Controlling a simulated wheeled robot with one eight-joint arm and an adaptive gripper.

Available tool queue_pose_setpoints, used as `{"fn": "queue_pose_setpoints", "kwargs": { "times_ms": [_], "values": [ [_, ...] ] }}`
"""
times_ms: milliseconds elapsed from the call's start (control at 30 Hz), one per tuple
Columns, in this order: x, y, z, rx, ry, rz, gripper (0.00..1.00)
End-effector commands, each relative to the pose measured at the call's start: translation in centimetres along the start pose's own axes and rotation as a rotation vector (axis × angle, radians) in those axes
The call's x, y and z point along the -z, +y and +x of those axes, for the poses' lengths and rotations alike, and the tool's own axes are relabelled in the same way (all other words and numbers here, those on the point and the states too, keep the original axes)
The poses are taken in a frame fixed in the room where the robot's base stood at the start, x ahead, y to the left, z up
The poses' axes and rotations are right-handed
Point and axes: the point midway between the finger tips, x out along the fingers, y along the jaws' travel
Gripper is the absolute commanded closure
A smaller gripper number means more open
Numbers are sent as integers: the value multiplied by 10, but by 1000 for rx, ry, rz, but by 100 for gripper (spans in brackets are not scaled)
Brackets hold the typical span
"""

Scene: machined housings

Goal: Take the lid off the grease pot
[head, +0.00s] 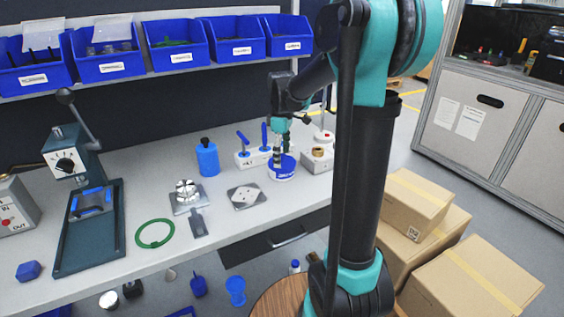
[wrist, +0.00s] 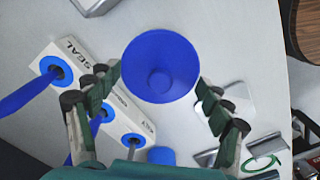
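The grease pot (head: 283,174), a round blue and white tub, stands upright on the bench towards its right end. Its blue round lid (wrist: 160,68) is seen from above in the wrist view, with a small round shape at its middle. My gripper (head: 279,152) points down at the pot, its fingers partly hiding the top in the head view. In the wrist view the fingers are wide apart, one on each side of the lid, with gaps showing. I cannot tell the exact height of the fingertips over the lid.
A white block (head: 256,158) with blue-handled tools, labelled SEAL in the wrist view, stands close behind the pot. A blue bottle (head: 208,160) is to the left, a grey plate (head: 246,197) in front-left. Another fixture (head: 317,159) stands close right.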

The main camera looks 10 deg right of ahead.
Motion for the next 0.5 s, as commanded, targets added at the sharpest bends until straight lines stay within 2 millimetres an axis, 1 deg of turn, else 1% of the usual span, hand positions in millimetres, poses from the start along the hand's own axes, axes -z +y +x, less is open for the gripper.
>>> {"fn": "queue_pose_setpoints", "kwargs": {
  "times_ms": [33, 67, 500],
  "values": [
    [0, 0, 0, 0, 0, 0, 32],
    [0, 0, 0, 0, 0, 0, 36],
    [0, 0, 0, 0, 0, 0, 91]
  ]
}}
